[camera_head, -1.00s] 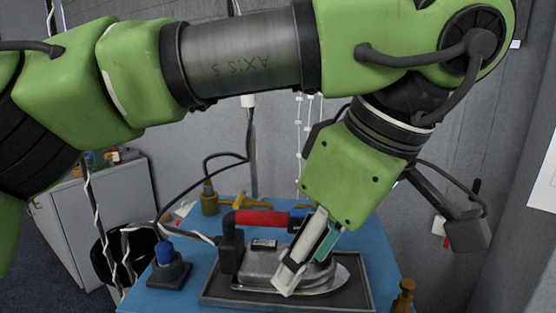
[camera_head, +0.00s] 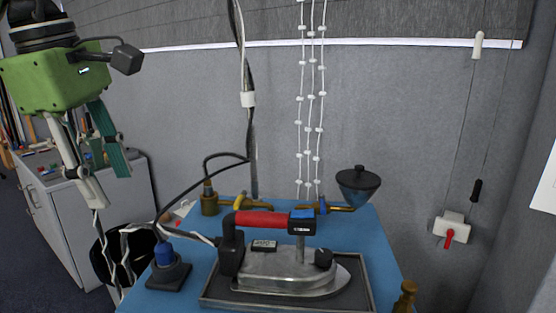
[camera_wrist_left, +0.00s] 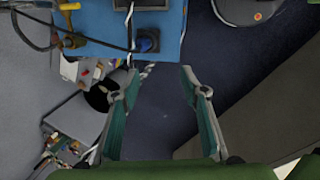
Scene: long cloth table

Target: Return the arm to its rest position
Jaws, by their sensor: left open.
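My left arm comes in at the upper left of the head view. Its left gripper (camera_head: 104,162) is open and empty, hanging with its fingers pointing down in front of the grey cabinet, left of the table. My right gripper is not in view.
A blue table (camera_head: 385,243) carries an iron with a red handle (camera_head: 262,218) on a dark tray (camera_head: 366,292), and a blue-topped dark fixture (camera_head: 168,270). A grey cabinet (camera_head: 98,225) stands left. Cables hang behind the table.

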